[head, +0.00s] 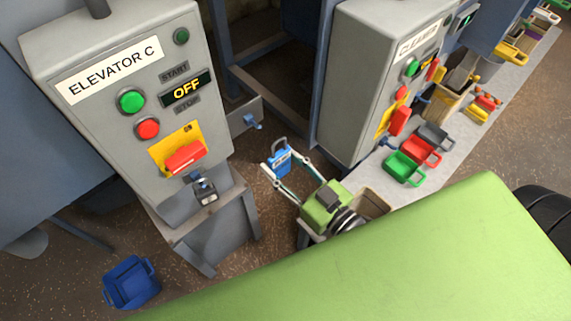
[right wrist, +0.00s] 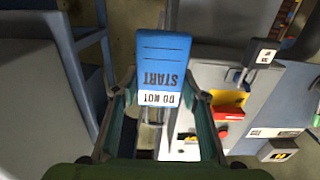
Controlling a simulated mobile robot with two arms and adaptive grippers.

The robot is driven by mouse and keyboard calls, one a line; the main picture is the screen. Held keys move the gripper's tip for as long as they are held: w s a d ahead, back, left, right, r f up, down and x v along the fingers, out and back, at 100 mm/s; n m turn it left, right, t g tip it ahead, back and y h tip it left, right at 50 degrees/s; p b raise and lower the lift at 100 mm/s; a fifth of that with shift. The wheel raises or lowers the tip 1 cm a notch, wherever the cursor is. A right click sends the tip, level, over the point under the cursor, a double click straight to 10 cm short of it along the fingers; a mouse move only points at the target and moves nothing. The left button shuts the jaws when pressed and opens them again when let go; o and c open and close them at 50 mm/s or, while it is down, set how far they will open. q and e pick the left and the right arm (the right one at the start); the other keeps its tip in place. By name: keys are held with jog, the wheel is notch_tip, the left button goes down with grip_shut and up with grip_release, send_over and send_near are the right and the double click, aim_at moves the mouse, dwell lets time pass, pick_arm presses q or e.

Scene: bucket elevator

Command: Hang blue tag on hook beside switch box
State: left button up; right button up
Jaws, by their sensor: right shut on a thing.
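The blue tag (head: 279,161) is upright between the fingers of my right gripper (head: 285,164), with its grey loop on top. In the right wrist view the tag (right wrist: 163,60) shows "DO NOT START" upside down, between the fingertips (right wrist: 160,97). A small blue hook (head: 252,122) sticks out from a grey plate beside the switch box (head: 120,120), labelled ELEVATOR C. The tag is apart from the hook, below and right of it in the head view. I cannot make out the hook in the wrist view. My left gripper is not in view.
The box shows OFF. A padlock (head: 205,190) hangs below its red handle (head: 186,157). A second grey box (head: 365,90) stands to the right, by a bench with green (head: 405,167), red and grey items. A blue bin (head: 131,283) is on the floor.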

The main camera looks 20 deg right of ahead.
jog(key=shift+w+a, duration=0.15)
jog(key=shift+w, duration=0.55)
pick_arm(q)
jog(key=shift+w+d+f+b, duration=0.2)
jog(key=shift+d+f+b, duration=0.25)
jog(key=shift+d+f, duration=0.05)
pick_arm(e)
jog(key=x, duration=0.3)
jog(key=shift+w, duration=0.1)
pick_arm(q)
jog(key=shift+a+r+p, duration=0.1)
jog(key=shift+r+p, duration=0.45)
pick_arm(e)
jog(key=shift+a+r, duration=0.1)
jog(key=shift+w, duration=0.1)
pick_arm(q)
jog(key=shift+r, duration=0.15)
pick_arm(e)
jog(key=shift+x, duration=1.7)
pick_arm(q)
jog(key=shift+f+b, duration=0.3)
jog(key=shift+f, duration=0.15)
pick_arm(e)
jog(key=shift+f, duration=0.95)
